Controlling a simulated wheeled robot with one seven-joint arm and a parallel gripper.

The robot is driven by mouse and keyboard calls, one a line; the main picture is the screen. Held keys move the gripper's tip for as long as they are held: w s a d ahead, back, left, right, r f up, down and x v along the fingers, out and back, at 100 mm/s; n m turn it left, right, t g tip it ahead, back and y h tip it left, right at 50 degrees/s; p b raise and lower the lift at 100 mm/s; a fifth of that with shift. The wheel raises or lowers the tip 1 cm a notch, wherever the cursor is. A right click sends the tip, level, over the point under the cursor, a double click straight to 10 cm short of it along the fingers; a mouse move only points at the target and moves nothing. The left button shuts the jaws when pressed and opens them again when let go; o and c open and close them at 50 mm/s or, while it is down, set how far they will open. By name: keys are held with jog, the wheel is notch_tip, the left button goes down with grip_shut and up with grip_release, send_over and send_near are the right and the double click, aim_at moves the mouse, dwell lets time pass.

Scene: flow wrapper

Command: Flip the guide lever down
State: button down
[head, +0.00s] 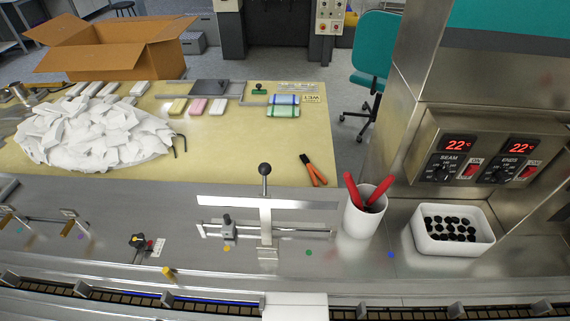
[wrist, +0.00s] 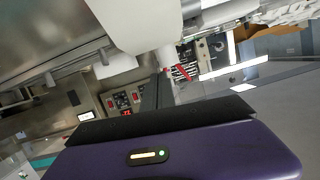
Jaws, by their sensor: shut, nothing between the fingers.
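The guide lever (head: 265,188) is a metal stem with a dark ball knob. It stands upright, ball at the top, at the middle of the metal deck in the head view. It rises by a long flat guide bar, above a ruled cross rail with a small clamp (head: 229,230). I cannot make out the lever clearly in the wrist view. My gripper (wrist: 157,88) shows in the wrist view as dark fingers beyond the purple hand. The fingers are together and empty. The head view does not show my gripper, and I cannot tell its distance from the lever.
Right of the lever stand a white cup (head: 362,218) with red-handled tools and a white bin (head: 450,230) of black pieces. Behind lie orange-handled pliers (head: 315,175) on the yellow table (head: 230,150). A black knob (head: 137,241) sits left. The heater panel shows in the wrist view (wrist: 122,103).

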jog(key=w+a+r+m+y+p, duration=0.15)
jog(key=w+m, duration=0.25)
jog(key=w, duration=0.5)
jog(key=w+a+r+m+y+p, duration=0.15)
jog(key=w+m, duration=0.25)
jog(key=w, duration=0.6)
jog(key=w+a+r+m+g+y+p, duration=0.2)
jog(key=w+a+r+m+g+y, duration=0.2)
jog(key=w+a+r, duration=0.6)
notch_tip(320, 180, up, 3)
jog(key=a+g+y, duration=0.1)
jog(key=y, duration=0.1)
jog(key=shift+a+y, duration=0.4)
jog(key=shift+w+f, duration=0.1)
jog(key=shift+f, duration=0.05)
jog(key=p+x, duration=0.1)
jog(key=x, duration=0.9)
